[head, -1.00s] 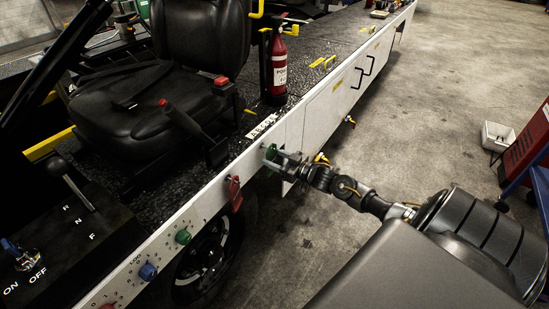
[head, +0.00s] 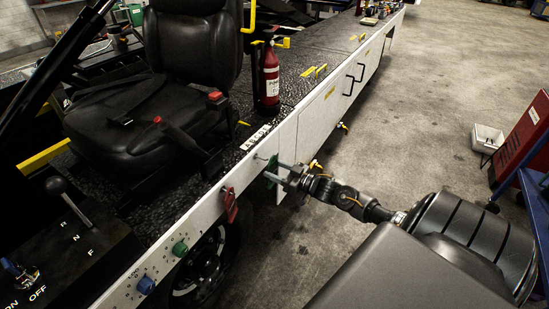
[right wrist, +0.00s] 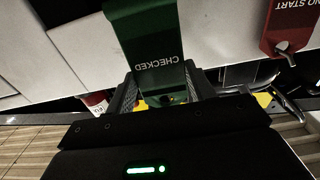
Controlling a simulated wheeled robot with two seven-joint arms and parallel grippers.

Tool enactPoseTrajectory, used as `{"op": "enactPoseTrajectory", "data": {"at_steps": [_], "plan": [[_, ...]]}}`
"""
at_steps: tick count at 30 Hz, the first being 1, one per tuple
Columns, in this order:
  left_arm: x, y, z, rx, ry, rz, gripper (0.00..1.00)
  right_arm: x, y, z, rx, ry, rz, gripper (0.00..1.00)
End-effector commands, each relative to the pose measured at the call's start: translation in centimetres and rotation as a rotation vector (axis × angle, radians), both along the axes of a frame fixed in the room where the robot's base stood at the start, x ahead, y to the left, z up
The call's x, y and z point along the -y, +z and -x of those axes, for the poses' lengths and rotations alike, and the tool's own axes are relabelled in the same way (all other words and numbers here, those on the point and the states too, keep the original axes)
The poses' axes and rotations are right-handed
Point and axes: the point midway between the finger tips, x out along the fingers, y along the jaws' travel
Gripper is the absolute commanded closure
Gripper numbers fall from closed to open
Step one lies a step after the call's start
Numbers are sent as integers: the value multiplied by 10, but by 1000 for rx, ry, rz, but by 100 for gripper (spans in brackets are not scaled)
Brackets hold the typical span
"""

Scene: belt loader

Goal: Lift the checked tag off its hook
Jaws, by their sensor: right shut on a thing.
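The green checked tag (head: 272,164) is at the side panel of the loader in the head view. In the right wrist view the tag (right wrist: 150,45) reads CHECKED upside down, and its lower end in the picture lies between my fingers. My right gripper (head: 277,172) is shut on that end; it also shows in the right wrist view (right wrist: 160,90). A small dark hook-like mark (head: 254,157) shows on the panel just left of the tag. I cannot tell whether the tag touches the hook. My left gripper is not in view.
A red tag (head: 230,204) hangs left of the green one; in the right wrist view it reads NO START (right wrist: 285,28). Green (head: 180,249) and blue (head: 147,285) knobs sit lower left. A fire extinguisher (head: 270,76) stands above.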

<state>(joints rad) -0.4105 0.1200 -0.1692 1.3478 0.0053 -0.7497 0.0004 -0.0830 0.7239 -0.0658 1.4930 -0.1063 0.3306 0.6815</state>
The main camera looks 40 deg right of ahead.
Motion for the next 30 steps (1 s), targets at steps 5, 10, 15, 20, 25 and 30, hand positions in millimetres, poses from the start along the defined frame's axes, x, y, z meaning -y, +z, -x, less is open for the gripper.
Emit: {"op": "enactPoseTrajectory", "data": {"at_steps": [5, 10, 15, 20, 25, 30], "plan": [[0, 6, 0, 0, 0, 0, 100, 2, 1, 8, -1, 0, -1, 68], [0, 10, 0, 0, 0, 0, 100, 4, 1, 14, 0, 0, 0, 68], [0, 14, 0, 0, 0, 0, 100, 6, 1, 22, -1, -1, -1, 68], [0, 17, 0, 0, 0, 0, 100, 8, 1, 28, 0, 0, -1, 68], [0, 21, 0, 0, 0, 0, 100, 10, 1, 35, -1, -1, -1, 68], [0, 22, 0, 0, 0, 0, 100, 12, 1, 39, 0, 0, 0, 68]]}}
